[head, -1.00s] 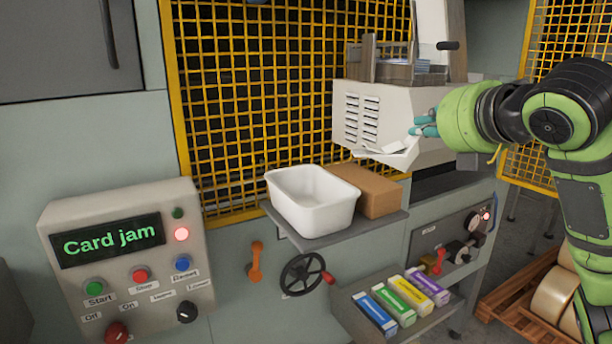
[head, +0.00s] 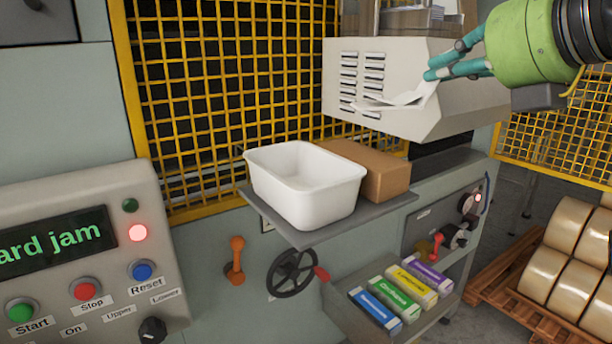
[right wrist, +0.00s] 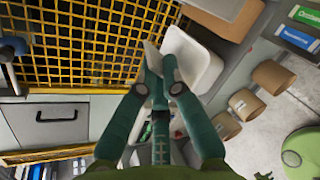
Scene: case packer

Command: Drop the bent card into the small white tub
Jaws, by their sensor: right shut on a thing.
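The small white tub (head: 304,190) stands on a grey shelf (head: 300,238) in the middle of the head view, and its visible inside looks empty. My right gripper (head: 430,76) is shut on the bent card (head: 408,98), a white folded piece, above and to the right of the tub. In the right wrist view the fingers (right wrist: 156,84) close on the card (right wrist: 153,56), and the tub (right wrist: 194,58) shows beyond it, partly hidden by the card and a finger. My left gripper is not in view.
A brown carton (head: 385,176) stands directly right of the tub. A light grey machine housing (head: 350,82) is behind the card. Yellow mesh guarding (head: 215,110) rises behind the tub. A control panel (head: 85,260) is at left. Several coloured boxes (head: 412,288) lie on a lower shelf.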

